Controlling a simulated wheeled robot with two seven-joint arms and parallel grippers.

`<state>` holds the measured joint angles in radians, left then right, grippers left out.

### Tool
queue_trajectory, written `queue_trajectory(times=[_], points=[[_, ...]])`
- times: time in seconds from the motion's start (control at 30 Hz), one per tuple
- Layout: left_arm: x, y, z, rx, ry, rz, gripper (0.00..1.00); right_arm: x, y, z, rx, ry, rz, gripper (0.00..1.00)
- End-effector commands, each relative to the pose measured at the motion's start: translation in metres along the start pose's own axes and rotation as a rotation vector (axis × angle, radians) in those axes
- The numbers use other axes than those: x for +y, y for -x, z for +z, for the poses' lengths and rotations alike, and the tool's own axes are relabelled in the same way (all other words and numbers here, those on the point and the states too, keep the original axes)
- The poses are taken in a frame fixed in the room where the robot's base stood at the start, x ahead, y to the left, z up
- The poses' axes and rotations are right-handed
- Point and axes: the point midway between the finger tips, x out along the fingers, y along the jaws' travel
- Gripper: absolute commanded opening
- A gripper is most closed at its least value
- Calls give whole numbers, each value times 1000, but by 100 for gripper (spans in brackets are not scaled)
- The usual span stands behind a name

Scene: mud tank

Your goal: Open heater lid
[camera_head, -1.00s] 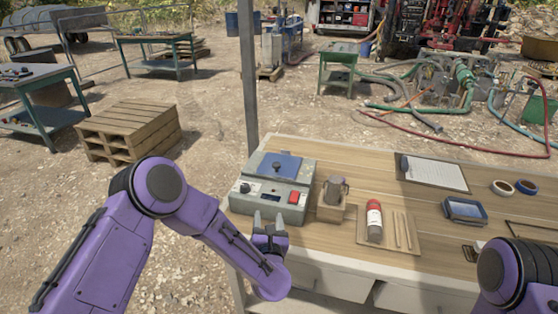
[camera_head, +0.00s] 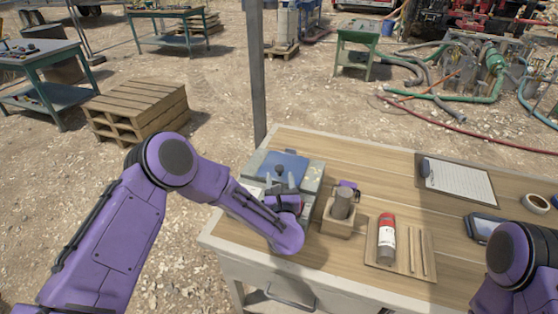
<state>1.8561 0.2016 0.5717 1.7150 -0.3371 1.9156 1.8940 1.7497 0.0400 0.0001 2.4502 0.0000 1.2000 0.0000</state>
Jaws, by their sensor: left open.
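The heater (camera_head: 261,160) is a grey box with a blue lid (camera_head: 292,162) on top, at the left end of the wooden table. The lid lies flat and looks closed, with a dark knob standing up on it. My left gripper (camera_head: 281,183) is over the heater's front part, its fingers pointing at the knob. It is open; I cannot tell whether it touches the knob. My left wrist hides the heater's front panel. My right arm shows at the lower right, but its gripper is out of view.
A metal cup (camera_head: 342,204) in a wooden holder stands just right of the heater. Beyond it are a red and white bottle (camera_head: 387,240) on a wooden tray, a clipboard (camera_head: 458,182) and a tape roll (camera_head: 536,203). A grey post (camera_head: 256,80) rises behind the table.

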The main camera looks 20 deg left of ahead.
Motion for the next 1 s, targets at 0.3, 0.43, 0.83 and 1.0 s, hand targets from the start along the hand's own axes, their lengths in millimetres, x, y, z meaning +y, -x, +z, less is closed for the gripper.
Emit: queue_trajectory(times=[0.3, 0.43, 0.83, 1.0], points=[[1, -66, 2, 0, 0, 4, 56, 2, 22, -9, 0, 0, 0, 43], [2, -77, 1, 1, 0, 3, 56, 2, 24, -10, 0, 0, 0, 43], [3, -79, 0, 0, 0, 4, 14, 2, 23, -10, 0, 0, 0, 43], [2, -79, 0, 1, -1, 4, 0, 2, 23, -10, 0, 0, 0, 43]])
